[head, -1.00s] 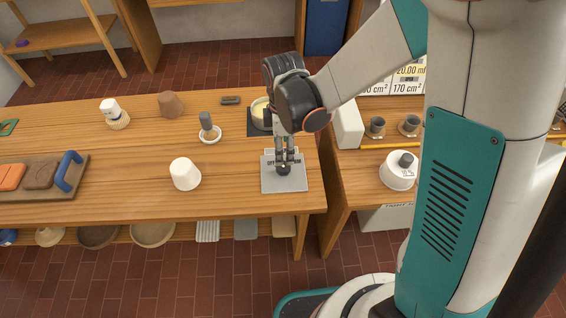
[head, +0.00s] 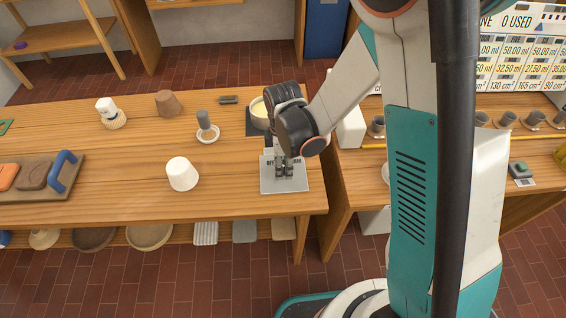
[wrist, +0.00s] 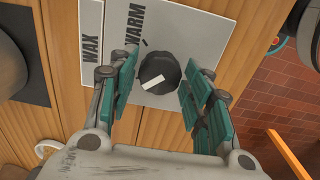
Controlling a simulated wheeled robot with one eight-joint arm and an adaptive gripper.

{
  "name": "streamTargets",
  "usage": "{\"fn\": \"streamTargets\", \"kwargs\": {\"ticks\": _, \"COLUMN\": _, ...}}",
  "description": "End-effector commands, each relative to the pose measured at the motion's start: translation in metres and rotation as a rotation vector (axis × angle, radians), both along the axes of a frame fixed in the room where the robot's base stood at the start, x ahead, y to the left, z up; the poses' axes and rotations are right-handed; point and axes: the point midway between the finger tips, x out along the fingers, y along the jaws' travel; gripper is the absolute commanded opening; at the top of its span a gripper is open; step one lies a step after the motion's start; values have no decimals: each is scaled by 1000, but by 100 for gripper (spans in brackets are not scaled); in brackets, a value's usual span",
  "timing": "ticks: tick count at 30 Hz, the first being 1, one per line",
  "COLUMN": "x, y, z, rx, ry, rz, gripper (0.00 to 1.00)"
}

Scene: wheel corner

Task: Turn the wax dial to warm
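The wax dial is a round black knob with a white mark, seen in the wrist view (wrist: 159,75) on a pale grey plate (wrist: 197,33). The word WARM (wrist: 132,24) is printed beside a short black tick on the plate. The dial's white mark lies slanted and does not line up with that tick. In the head view the plate (head: 284,187) lies at the table's right end, under my gripper (head: 284,170). In the wrist view my gripper (wrist: 160,82) has one teal-padded finger on each side of the dial, apart; contact is unclear. OFF is partly readable in the head view.
A wax pot (head: 260,113) stands behind the plate. A second table (head: 350,190) with small cups stands to the right across a gap.

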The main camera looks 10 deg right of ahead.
Motion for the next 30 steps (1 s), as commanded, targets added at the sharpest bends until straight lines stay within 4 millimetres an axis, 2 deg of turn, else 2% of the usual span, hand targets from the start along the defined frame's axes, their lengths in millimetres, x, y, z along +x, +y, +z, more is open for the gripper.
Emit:
{"fn": "streamTargets", "kwargs": {"ticks": 1, "x": 0, "y": 0, "z": 0, "rx": 0, "ry": 0, "rz": 0, "gripper": 26}}
{"fn": "streamTargets", "kwargs": {"ticks": 3, "x": 0, "y": 0, "z": 0, "rx": 0, "ry": 0, "rz": 0, "gripper": 13}}
{"fn": "streamTargets", "kwargs": {"ticks": 17, "x": 0, "y": 0, "z": -1, "rx": 0, "ry": 0, "rz": -72, "gripper": 13}}
{"fn": "streamTargets", "kwargs": {"ticks": 30, "x": 0, "y": 0, "z": -1, "rx": 0, "ry": 0, "rz": -431, "gripper": 13}}
